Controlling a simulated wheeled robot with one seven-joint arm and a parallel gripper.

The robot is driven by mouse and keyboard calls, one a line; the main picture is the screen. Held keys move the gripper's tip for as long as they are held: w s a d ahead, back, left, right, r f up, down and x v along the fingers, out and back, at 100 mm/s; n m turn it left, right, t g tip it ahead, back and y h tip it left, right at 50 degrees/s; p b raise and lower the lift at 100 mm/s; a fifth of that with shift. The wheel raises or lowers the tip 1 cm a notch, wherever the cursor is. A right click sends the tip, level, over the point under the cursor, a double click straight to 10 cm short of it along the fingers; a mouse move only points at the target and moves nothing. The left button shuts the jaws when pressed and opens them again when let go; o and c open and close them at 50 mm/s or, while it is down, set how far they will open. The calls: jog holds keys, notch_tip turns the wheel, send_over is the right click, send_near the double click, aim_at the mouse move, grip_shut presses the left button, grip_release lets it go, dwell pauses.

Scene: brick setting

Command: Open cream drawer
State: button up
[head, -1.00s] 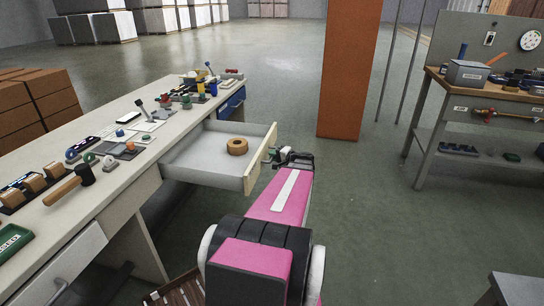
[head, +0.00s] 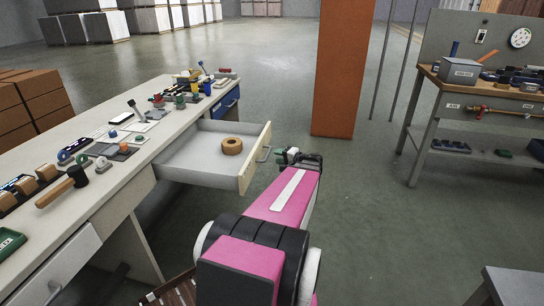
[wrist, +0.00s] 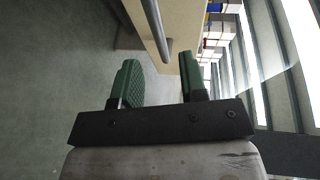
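The cream drawer (head: 212,168) stands pulled well out of the long workbench, with a brown ring-shaped roll (head: 232,145) lying inside. Its metal bar handle (head: 265,149) shows on the cream front panel. My gripper (head: 292,155) is just to the right of the handle, apart from it in the head view. In the wrist view my gripper (wrist: 160,82) has its two green fingers spread apart with nothing held between them. The handle bar (wrist: 155,30) and the cream drawer front (wrist: 178,25) lie beyond the fingertips.
The workbench (head: 133,185) carries many tools, including a mallet (head: 62,187). A blue drawer (head: 226,103) is shut farther along. An orange pillar (head: 342,70) stands behind, and a second bench (head: 424,110) is at the right. Open floor lies between them.

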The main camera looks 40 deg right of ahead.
jog(key=shift+v, duration=2.1)
jog(key=shift+s+a, duration=0.1)
